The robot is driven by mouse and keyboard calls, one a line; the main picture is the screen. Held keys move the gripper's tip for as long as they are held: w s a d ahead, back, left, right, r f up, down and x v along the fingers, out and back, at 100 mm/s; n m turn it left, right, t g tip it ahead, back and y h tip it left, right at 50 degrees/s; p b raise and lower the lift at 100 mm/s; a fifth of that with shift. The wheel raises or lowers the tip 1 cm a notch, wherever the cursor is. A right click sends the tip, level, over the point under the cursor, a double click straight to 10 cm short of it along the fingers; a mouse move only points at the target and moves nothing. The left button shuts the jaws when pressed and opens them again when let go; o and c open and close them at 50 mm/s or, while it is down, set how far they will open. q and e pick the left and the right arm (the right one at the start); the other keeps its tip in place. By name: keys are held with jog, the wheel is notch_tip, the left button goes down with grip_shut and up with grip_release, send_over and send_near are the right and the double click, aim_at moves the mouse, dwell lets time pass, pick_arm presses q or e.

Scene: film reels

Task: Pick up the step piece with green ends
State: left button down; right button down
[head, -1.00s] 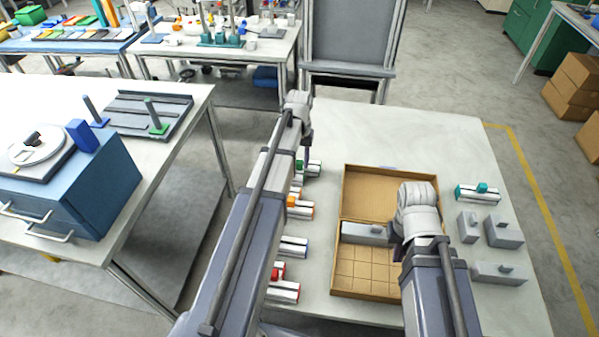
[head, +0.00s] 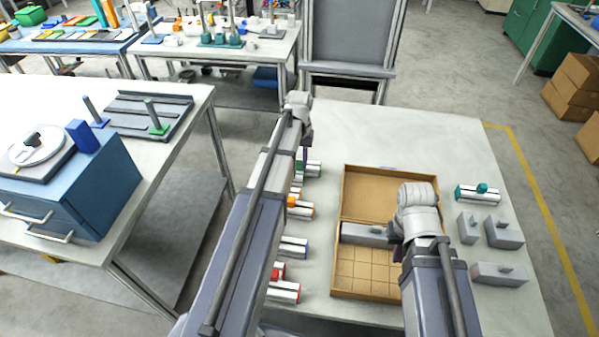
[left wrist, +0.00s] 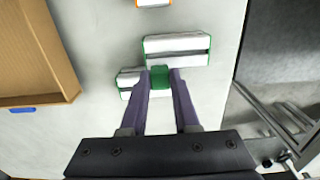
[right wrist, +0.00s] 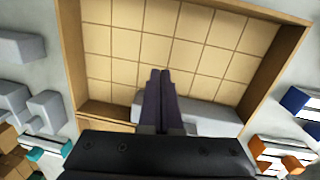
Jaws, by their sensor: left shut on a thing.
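The step piece with green ends (left wrist: 180,46) is white with a dark groove and a green knob (left wrist: 159,77). In the left wrist view my left gripper (left wrist: 160,73) is shut on that knob, one finger on each side. In the head view the piece (head: 314,169) is at the left edge of the right-hand table, partly hidden by my left arm. I cannot tell whether it touches the table. My left gripper (head: 304,156) is over it there. My right gripper (right wrist: 160,74) is shut and empty above the open cardboard box, its fingertips together.
The cardboard box (head: 347,205) has a gridded half and a grey block (head: 362,234) in it. Orange, blue and red-ended pieces (head: 292,246) line the table's left side. A teal-knobbed piece (head: 470,194) and grey blocks (head: 497,272) stand right. The table's far part is clear.

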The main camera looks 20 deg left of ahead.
aim_at(300, 163)
jog(key=shift+r, duration=0.1)
dwell(0.6)
